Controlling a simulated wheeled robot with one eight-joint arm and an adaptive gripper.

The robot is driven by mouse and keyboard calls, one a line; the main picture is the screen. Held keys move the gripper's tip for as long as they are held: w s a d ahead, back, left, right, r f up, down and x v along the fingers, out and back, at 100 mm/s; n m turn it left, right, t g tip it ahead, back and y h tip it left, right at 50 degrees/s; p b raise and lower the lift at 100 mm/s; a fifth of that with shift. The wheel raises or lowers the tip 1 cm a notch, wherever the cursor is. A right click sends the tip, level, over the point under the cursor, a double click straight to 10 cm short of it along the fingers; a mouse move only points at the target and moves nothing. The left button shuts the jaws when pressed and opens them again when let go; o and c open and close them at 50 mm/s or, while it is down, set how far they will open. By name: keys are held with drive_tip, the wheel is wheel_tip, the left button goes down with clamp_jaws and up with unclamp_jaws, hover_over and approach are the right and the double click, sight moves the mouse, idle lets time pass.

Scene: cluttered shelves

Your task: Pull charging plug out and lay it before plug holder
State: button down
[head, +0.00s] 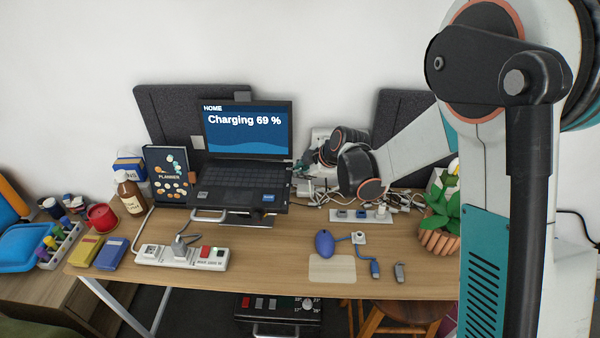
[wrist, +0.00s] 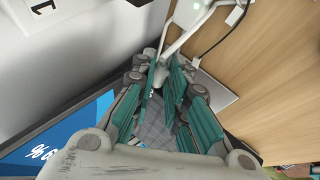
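My gripper (head: 304,167) is at the right side of the laptop (head: 246,150), whose screen reads "Charging 69 %". In the wrist view my gripper (wrist: 168,78) has its teal-padded fingers apart, with the dark keyboard (wrist: 155,132) showing between them. A pale plug-like piece with a cord (wrist: 178,42) lies just beyond the fingertips; I cannot tell whether they touch it. At the front left, a grey plug (head: 181,244) sits in a white power strip (head: 210,259).
Another power strip (head: 360,215) and tangled white cables (head: 402,200) lie to the right of the laptop. A blue mouse (head: 324,243), a potted plant (head: 437,225) and a planner (head: 166,175) stand around. The front middle of the desk (head: 265,245) is clear.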

drive_tip(key=shift+d, duration=0.2)
idle(0.4)
drive_tip(key=d, duration=0.4)
drive_tip(key=shift+s+d, duration=0.1)
drive_tip(key=shift+d, duration=0.25)
idle(0.5)
idle(0.6)
drive_tip(key=s+d+f+g, duration=0.2)
drive_tip(key=s+d, duration=0.1)
drive_tip(key=s, duration=0.4)
drive_tip(key=s+d+f+m+g+b, duration=0.1)
drive_tip(key=s+d+f+g, duration=0.1)
drive_tip(key=s, duration=0.6)
drive_tip(key=s+d+f+g+b, duration=0.1)
drive_tip(key=s+d+f+g, duration=0.1)
drive_tip(key=s+d, duration=0.4)
drive_tip(key=shift+s+f+m, duration=0.15)
drive_tip(key=shift+s+f, duration=0.25)
drive_tip(key=shift+s, duration=0.25)
drive_tip(key=shift+s+f+m, duration=0.15)
drive_tip(key=shift+s+f, duration=0.25)
drive_tip(key=shift+s, duration=0.2)
drive_tip(key=shift+f, duration=0.65)
drive_tip(key=shift+f, duration=0.25)
drive_tip(key=shift+f, duration=0.3)
